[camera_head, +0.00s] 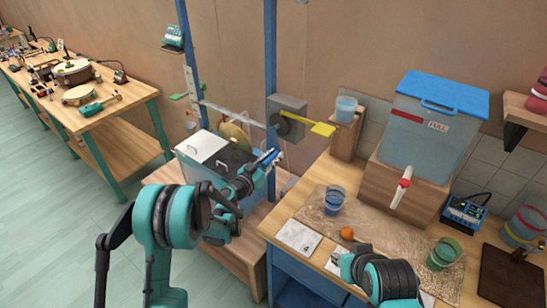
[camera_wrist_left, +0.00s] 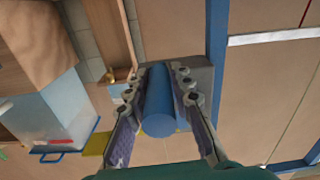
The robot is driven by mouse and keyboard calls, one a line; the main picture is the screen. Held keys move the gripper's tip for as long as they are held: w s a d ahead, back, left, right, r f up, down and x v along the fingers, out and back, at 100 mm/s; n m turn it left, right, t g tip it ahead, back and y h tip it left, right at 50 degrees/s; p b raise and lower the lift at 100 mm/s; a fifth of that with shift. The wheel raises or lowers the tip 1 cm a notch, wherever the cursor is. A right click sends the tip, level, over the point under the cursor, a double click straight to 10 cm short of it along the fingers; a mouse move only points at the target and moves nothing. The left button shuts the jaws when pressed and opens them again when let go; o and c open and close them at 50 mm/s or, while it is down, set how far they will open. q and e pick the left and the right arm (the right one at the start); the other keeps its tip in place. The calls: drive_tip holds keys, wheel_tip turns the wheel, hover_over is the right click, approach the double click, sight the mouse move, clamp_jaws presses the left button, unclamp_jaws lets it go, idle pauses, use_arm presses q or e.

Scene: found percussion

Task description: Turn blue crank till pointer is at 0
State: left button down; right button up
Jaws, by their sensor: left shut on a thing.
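The blue crank handle (camera_wrist_left: 158,105) is a thick blue cylinder in the left wrist view. It sits between the two fingers of my left gripper (camera_wrist_left: 162,112), which is shut on it. In the head view, my left gripper (camera_head: 266,160) is beside the blue post, below a grey box (camera_head: 289,113). The grey box also shows behind the handle in the left wrist view (camera_wrist_left: 200,78). A yellow flat arm (camera_head: 322,129) sticks out right from the box; I cannot tell whether it is the pointer. No 0 mark is readable.
A lidded clear bin (camera_head: 228,150) stands just below my left gripper. Blue posts (camera_head: 271,60) rise close beside it. The right bench holds cups, an orange ball (camera_head: 347,233), and a blue-lidded tank (camera_head: 430,125). Open floor (camera_head: 60,210) lies left.

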use_arm(q)
drive_tip(key=shift+s+d+n, duration=0.3)
drive_tip(key=shift+d+n, duration=0.1)
drive_tip(key=shift+d, duration=0.05)
